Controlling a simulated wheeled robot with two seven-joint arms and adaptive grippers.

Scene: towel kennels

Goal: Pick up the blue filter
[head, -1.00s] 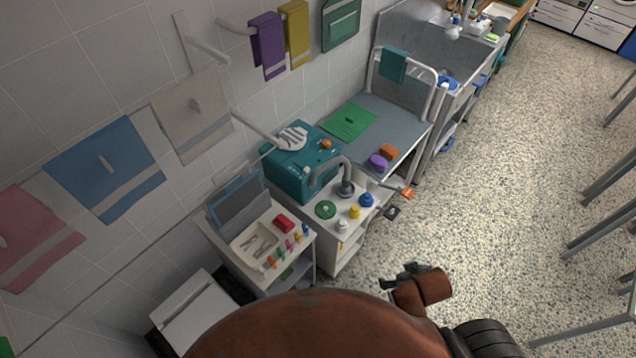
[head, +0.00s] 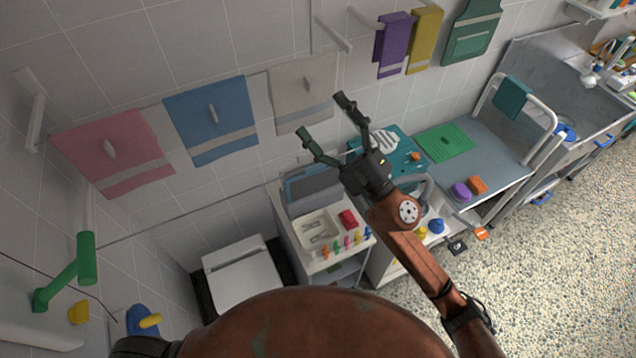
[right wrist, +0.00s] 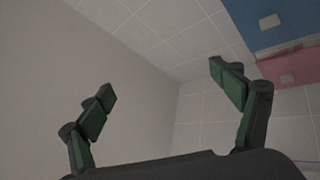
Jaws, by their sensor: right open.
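A small blue knob-shaped piece (head: 437,226), which looks like the blue filter, stands on the white cart top in the head view, beside a small yellow piece (head: 421,232). My right gripper (head: 322,115) is open and empty, raised in front of the tiled wall, up and left of the blue piece and well apart from it. In the right wrist view its two green-padded fingers (right wrist: 162,82) are spread with nothing between them; the blue piece does not show there. My right arm hides part of the cart top. My left gripper is not in view.
A teal box (head: 402,158) stands behind the cart. Pink (head: 112,150), blue (head: 210,118) and beige (head: 303,92) towels hang on the wall. The speckled floor at right is open.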

